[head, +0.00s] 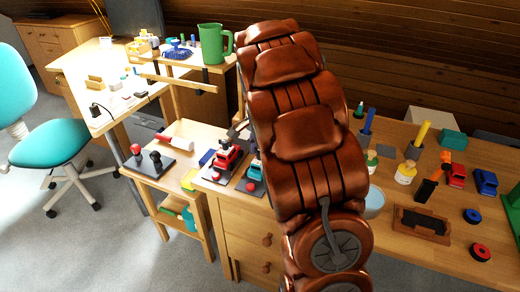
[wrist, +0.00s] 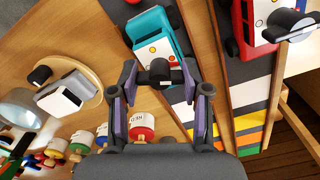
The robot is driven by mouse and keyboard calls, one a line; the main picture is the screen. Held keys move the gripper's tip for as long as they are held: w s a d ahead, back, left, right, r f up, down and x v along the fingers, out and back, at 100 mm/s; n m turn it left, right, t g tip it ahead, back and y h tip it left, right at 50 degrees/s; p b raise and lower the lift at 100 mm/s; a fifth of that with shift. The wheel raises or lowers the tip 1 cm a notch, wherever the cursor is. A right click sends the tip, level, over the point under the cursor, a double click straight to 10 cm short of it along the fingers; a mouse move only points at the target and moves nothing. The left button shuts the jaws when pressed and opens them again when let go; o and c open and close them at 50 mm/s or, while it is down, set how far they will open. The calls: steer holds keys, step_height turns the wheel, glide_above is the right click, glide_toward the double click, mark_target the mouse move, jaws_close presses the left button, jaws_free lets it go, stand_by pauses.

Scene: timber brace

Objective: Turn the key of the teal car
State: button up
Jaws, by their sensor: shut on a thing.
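The teal car (wrist: 155,38) lies just beyond my fingertips in the wrist view, with a white panel and coloured dots on it. A dark key (wrist: 159,73) is at its near end. My gripper (wrist: 160,76) has its two fingers on either side of this key and is shut on it. In the head view the teal car (head: 253,171) shows beside the red car (head: 226,155) on the bench; my brown arm hides what lies behind it, and my gripper cannot be made out clearly there.
The red car, with a grey key (wrist: 288,22), is close on the right in the wrist view. Colour-banded strips (wrist: 245,95) run beside the cars. A round wooden board (wrist: 88,82) and several coloured pots (wrist: 142,128) are at left. A green jug (head: 213,45) stands farther back.

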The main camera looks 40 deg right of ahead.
steer(key=shift+m, duration=0.5)
steer(key=o, duration=1.2)
steer(key=shift+c, duration=0.2)
steer(key=shift+r, duration=0.15)
step_height(320, 180, up, 12)
steer(key=shift+c, duration=0.4)
